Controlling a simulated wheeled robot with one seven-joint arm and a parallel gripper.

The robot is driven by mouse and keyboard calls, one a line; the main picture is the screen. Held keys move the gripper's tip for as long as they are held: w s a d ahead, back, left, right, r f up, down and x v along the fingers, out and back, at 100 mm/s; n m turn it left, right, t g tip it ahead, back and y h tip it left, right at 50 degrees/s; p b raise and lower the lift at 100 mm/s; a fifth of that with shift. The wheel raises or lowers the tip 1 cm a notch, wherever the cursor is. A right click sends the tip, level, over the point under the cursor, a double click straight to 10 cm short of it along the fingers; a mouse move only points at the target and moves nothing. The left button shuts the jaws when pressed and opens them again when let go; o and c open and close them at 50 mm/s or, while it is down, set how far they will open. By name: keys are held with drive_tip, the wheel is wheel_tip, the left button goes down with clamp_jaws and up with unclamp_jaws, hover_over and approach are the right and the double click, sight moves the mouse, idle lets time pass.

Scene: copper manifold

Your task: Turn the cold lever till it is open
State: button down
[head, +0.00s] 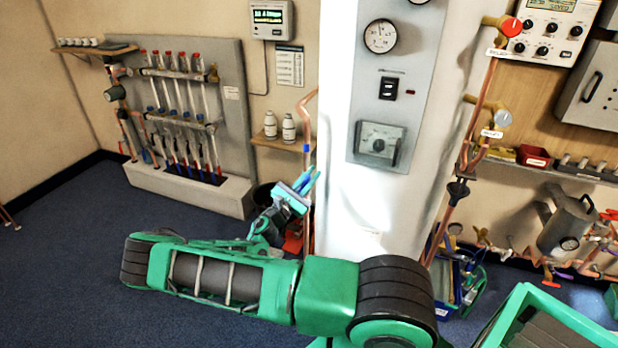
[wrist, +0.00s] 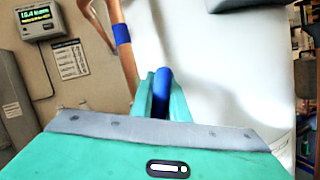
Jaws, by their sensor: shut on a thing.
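The cold lever (wrist: 162,88), a blue rounded handle, shows in the wrist view between the two teal fingers of my gripper (wrist: 160,98). My gripper is shut on it. In the head view my gripper (head: 305,186) is beside the left side of the white cabinet, by a copper pipe. The lever's pivot and valve body are hidden behind my gripper, so I cannot tell how far it is turned.
The copper pipe (wrist: 122,50) with a blue band rises just left of the lever. The white cabinet (head: 342,130) stands close on the right. A shelf (head: 280,143) with two white bottles is on the wall behind. Blue floor is open at the left.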

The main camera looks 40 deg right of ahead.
sight(303, 186)
drive_tip(key=c, duration=1.7)
unclamp_jaws()
drive_tip(key=shift+w+a+f, duration=0.1)
drive_tip(key=shift+w, duration=0.05)
drive_tip(key=v, duration=1)
drive_tip(key=shift+a+f, duration=0.2)
drive_tip(key=shift+a, duration=0.15)
